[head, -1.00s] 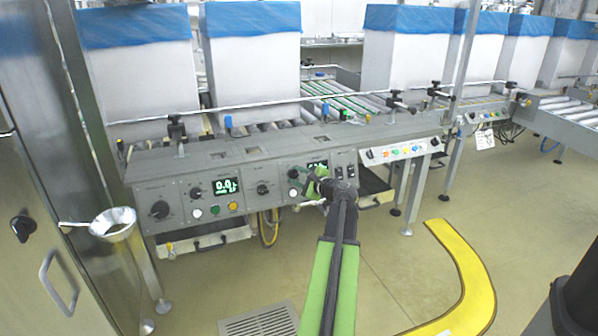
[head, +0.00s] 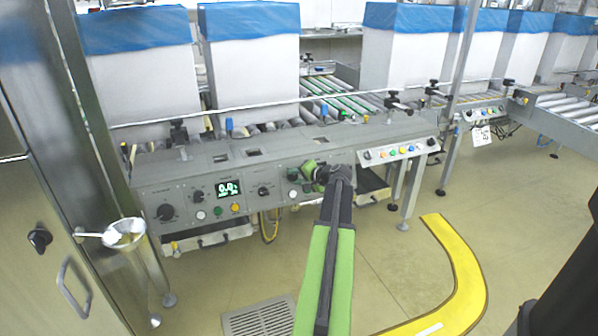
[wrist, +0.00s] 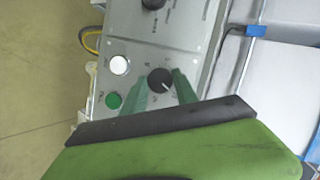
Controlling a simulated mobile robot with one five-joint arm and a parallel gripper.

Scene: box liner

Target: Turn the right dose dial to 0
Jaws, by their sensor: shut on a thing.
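The right dose dial is a black round knob with a pale pointer line; in the wrist view the dial (wrist: 160,80) sits between the green fingertips of my gripper (wrist: 160,86). The pointer line slants to the lower right there. My gripper is shut on this dial. In the head view my gripper (head: 308,170) reaches the right part of the grey control panel (head: 248,178), covering the right display, so its reading is hidden. The left display (head: 228,188) shows green digits that look like 0.0.
A white button (wrist: 119,65) and a green button (wrist: 113,100) lie close beside the dial. Another black knob (head: 264,192) is further left on the panel. Blue-topped white boxes (head: 250,70) stand behind. The floor in front is mostly open.

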